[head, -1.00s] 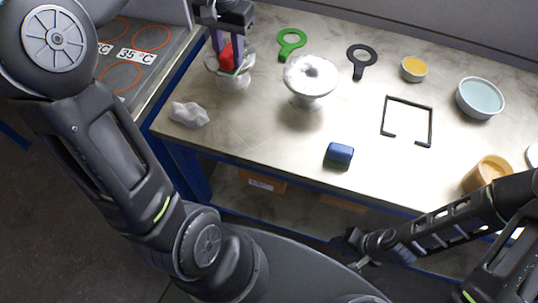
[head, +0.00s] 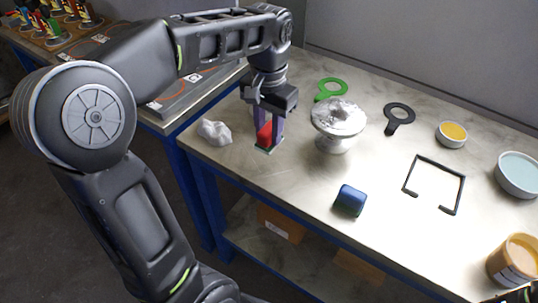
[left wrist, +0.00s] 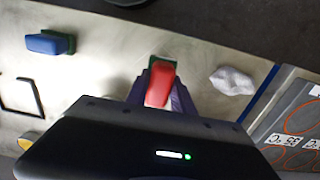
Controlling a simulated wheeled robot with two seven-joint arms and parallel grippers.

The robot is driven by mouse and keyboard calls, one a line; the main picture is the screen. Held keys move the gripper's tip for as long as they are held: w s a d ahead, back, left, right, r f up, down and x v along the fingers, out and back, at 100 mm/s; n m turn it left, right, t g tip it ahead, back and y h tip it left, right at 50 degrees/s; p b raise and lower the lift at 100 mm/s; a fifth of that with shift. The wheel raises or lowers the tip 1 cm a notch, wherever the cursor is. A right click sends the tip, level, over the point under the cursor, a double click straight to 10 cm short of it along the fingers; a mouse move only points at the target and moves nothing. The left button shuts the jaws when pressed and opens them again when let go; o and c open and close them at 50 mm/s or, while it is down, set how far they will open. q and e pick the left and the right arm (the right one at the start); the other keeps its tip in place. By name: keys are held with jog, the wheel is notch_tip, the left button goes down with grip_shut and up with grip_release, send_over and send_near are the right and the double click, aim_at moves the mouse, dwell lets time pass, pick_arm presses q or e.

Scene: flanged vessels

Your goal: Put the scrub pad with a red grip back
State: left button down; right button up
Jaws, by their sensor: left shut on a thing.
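My left gripper (head: 268,143) points down and is shut on the red grip of the scrub pad (head: 265,132). The pad's green base is low over the table near its front left edge; I cannot tell if it touches. The left wrist view shows the red grip (left wrist: 160,84) between the purple fingers. A flanged white vessel (head: 336,138) with pale, lumpy contents stands to the right of the gripper. The clear vessel is hidden behind the gripper.
A crumpled white cloth (head: 214,132) lies left of the pad. A blue-gripped scrub pad (head: 350,200) lies to the right. A black frame (head: 435,183), a green ring tool (head: 331,89), a black ring tool (head: 399,117) and bowls lie farther off.

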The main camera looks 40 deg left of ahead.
aim_at(268, 140)
pick_arm(q)
jog(key=shift+f, duration=1.65)
jog(key=shift+f, duration=1.9)
jog(key=c, duration=1.1)
grip_release()
jog(key=shift+f, duration=0.1)
